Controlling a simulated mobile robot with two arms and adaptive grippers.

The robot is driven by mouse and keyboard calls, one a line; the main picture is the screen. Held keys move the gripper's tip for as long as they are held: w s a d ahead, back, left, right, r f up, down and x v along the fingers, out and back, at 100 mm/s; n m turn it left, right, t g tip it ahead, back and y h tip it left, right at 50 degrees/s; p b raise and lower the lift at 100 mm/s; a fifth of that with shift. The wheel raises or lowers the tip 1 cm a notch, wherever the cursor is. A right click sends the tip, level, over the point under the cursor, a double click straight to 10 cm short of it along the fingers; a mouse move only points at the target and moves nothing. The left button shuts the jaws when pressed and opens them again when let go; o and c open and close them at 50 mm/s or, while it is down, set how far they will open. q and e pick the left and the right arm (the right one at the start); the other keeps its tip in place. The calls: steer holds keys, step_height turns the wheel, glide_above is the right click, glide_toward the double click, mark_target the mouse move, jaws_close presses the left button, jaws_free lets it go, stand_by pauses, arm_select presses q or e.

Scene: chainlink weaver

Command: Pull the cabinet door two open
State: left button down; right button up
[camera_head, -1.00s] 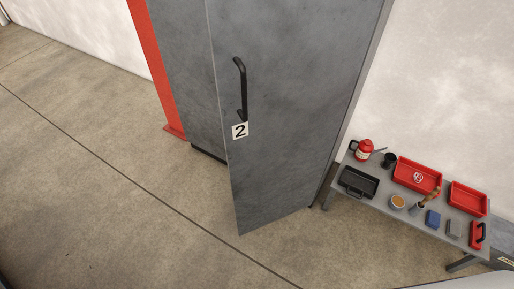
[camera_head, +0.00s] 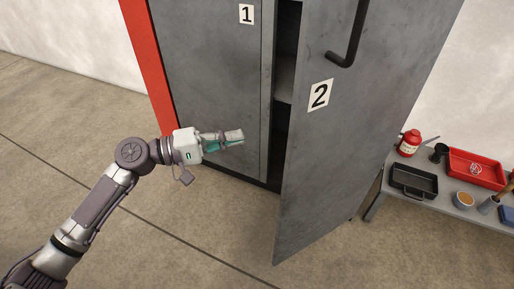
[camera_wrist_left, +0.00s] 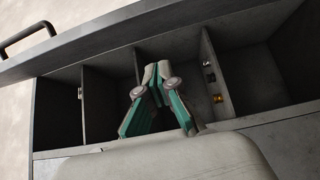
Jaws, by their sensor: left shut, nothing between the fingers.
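Cabinet door two (camera_head: 330,150) is a grey metal panel with a white "2" label (camera_head: 319,95) and a black bar handle (camera_head: 350,40). It stands partly open, swung out from the cabinet, with a dark gap and shelf edges (camera_head: 285,78) to its left. My left gripper (camera_head: 241,137) is shut and empty, in front of door one and left of door two's free edge, apart from the handle. In the left wrist view my gripper (camera_wrist_left: 156,74) points at open cabinet compartments (camera_wrist_left: 110,85). The door's edge (camera_wrist_left: 90,38) and handle (camera_wrist_left: 25,36) show there too. My right gripper is not seen.
Door one (camera_head: 212,85), with a "1" label (camera_head: 246,14), is closed beside a red post (camera_head: 146,75). The floor in front is clear.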

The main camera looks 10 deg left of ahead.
arm_select(q)
steer(key=d+p, duration=0.1)
steer(key=d, duration=0.9)
steer(key=shift+w+d+p, duration=0.3)
steer(key=shift+d+p, duration=0.1)
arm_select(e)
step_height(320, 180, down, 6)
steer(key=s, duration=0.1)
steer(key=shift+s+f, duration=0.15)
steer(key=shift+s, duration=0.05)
arm_select(q)
steer(key=shift+s+d, duration=0.1)
steer(key=shift+s, duration=0.05)
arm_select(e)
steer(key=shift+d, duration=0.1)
